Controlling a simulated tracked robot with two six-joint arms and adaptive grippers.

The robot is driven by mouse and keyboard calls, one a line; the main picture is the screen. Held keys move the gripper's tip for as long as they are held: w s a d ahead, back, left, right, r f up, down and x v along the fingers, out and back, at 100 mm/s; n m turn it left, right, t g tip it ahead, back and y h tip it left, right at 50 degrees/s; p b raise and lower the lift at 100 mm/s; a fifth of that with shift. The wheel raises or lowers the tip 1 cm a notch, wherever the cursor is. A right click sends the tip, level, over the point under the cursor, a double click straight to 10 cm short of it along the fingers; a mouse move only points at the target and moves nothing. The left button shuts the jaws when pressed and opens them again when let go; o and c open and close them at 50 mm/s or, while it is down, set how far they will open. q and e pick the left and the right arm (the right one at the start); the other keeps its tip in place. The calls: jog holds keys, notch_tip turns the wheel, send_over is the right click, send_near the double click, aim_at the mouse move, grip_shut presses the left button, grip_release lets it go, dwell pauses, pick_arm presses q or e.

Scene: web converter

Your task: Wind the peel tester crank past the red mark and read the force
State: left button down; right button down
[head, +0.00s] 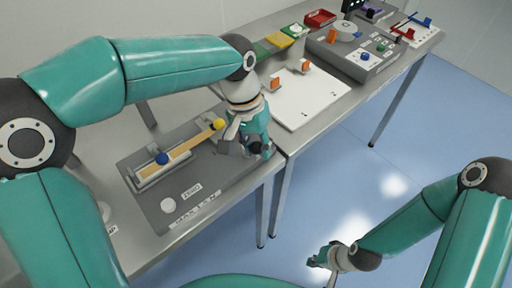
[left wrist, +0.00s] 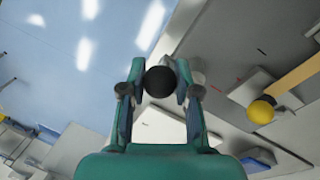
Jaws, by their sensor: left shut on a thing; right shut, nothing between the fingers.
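The peel tester (head: 222,187) is a grey base on the metal table, with a tan strip in a rail, a blue knob (head: 162,158) and a yellow ball (head: 218,124). My left gripper (head: 258,148) is over its right end and hides the crank there. In the left wrist view its fingers are shut on a black ball knob (left wrist: 160,83), seemingly the crank handle. Small reddish marks (left wrist: 238,78) show on the grey surface beside it. No force reading is legible. My right gripper (head: 328,262) is shut and empty, over the floor, away from the table.
A white button (head: 168,205) by a ZERO label is on the tester's front. A white board (head: 305,100) with orange clips lies right of it. Blue floor (head: 400,130) is free.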

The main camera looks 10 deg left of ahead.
pick_arm(q)
jog(key=shift+w+d+n, duration=0.1)
jog(key=shift+n, duration=0.4)
jog(key=c, duration=0.8)
grip_release()
jog(key=r, duration=0.4)
jog(key=a+r, duration=0.1)
jog(key=r, duration=0.2)
jog(key=a+r, duration=0.1)
jog(key=r, duration=0.3)
jog(key=shift+w+a+r, duration=0.15)
jog(key=shift+w+r, duration=0.05)
jog(key=shift+r, duration=0.15)
